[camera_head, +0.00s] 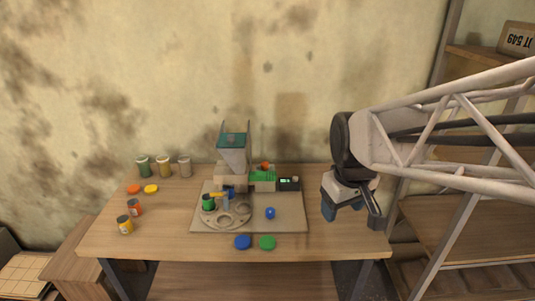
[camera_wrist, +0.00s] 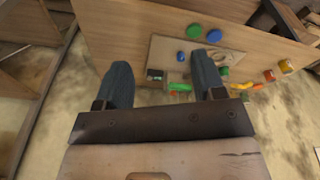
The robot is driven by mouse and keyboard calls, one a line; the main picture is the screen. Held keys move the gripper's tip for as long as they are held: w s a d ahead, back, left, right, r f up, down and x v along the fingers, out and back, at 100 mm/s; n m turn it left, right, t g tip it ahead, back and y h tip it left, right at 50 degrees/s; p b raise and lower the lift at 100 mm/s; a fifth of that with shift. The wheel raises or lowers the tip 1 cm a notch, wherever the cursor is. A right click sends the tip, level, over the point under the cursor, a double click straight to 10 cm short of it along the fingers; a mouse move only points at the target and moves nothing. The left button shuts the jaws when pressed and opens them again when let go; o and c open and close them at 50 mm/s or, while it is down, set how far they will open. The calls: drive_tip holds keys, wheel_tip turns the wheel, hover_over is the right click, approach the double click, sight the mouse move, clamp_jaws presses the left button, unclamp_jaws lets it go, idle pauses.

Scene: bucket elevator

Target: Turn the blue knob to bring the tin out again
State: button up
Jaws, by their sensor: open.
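The blue knob (camera_head: 270,212) stands on the right part of a beige board (camera_head: 292,221); it also shows in the wrist view (camera_wrist: 181,56). A green tin (camera_head: 208,203) is at the left of a round grey plate with holes (camera_head: 233,221). Whether a tin is inside the machine's hopper (camera_head: 233,152) cannot be told. My gripper (camera_head: 350,214) is open and empty, to the right of the board and apart from the knob. In the wrist view its two fingers (camera_wrist: 162,65) are spread wide.
A blue disc (camera_head: 243,241) and a green disc (camera_head: 267,242) lie near the table's front edge. Orange (camera_head: 134,207) and yellow (camera_head: 125,224) tins stand at left, with several jars (camera_head: 164,167) behind. A small display box (camera_head: 289,183) stands behind the knob. The table's right side is clear.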

drive_tip(key=w+a+f+n+g, duration=0.1)
drive_tip(key=w+a+f+n, duration=0.2)
drive_tip(key=w, duration=0.5)
drive_tip(key=w+a+f+n, duration=0.3)
drive_tip(key=w+f, duration=0.1)
drive_tip(key=w, duration=0.4)
drive_tip(key=n+g, duration=0.1)
drive_tip(key=n, duration=0.6)
hover_over(270, 210)
wheel_tip(270, 210, down, 15)
drive_tip(key=shift+d+f, duration=0.1)
drive_tip(key=shift+d, duration=0.05)
drive_tip(key=shift+w+f+n, duration=0.1)
drive_tip(key=shift+f+n, duration=0.05)
drive_tip(key=shift+n, duration=0.15)
drive_tip(key=shift+f, duration=0.15)
drive_tip(key=shift+f, duration=3.75)
drive_tip(key=c, duration=0.9)
